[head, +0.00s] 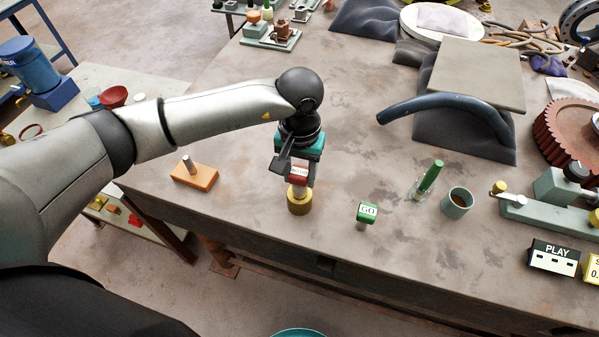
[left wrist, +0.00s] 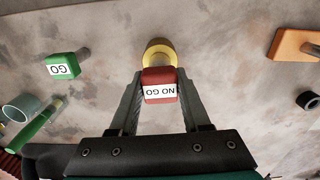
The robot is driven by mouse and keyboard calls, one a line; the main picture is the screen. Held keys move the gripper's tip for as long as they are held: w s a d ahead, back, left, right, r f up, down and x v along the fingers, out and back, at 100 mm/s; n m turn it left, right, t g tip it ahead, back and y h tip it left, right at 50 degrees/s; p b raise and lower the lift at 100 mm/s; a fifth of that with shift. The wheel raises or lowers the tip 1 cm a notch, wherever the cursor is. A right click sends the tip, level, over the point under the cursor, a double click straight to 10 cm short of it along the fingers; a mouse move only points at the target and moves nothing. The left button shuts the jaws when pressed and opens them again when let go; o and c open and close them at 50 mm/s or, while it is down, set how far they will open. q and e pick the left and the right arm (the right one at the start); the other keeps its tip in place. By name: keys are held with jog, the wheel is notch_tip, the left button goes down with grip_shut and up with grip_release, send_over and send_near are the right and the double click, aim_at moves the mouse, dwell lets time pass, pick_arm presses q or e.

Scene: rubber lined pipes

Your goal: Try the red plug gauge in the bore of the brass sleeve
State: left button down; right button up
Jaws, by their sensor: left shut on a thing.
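My left gripper (head: 298,177) is shut on the red plug gauge (head: 299,172), whose white label reads NO GO. The gauge is upright, directly over the brass sleeve (head: 299,204), which stands on the table near its front edge. In the left wrist view the red gauge (left wrist: 160,78) sits between the two fingers of my gripper (left wrist: 158,88), with the brass sleeve (left wrist: 158,50) just beyond it. The gauge's lower end meets or nearly meets the sleeve's top; the bore is hidden, so I cannot tell whether the plug is inside it. My right gripper is out of view.
A green GO gauge (head: 367,212) stands to the right of the sleeve. An orange block with a pin (head: 194,175) lies to the left. Further right are a green-handled item (head: 430,176) and a grey cup (head: 456,203). The table between the sleeve and the GO gauge is clear.

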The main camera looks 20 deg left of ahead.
pick_arm(q)
jog(key=shift+f, duration=0.15)
jog(key=shift+c, duration=1.4)
grip_release()
notch_tip(320, 180, up, 15)
jog(key=shift+r+b, duration=0.2)
jog(key=shift+b, duration=0.25)
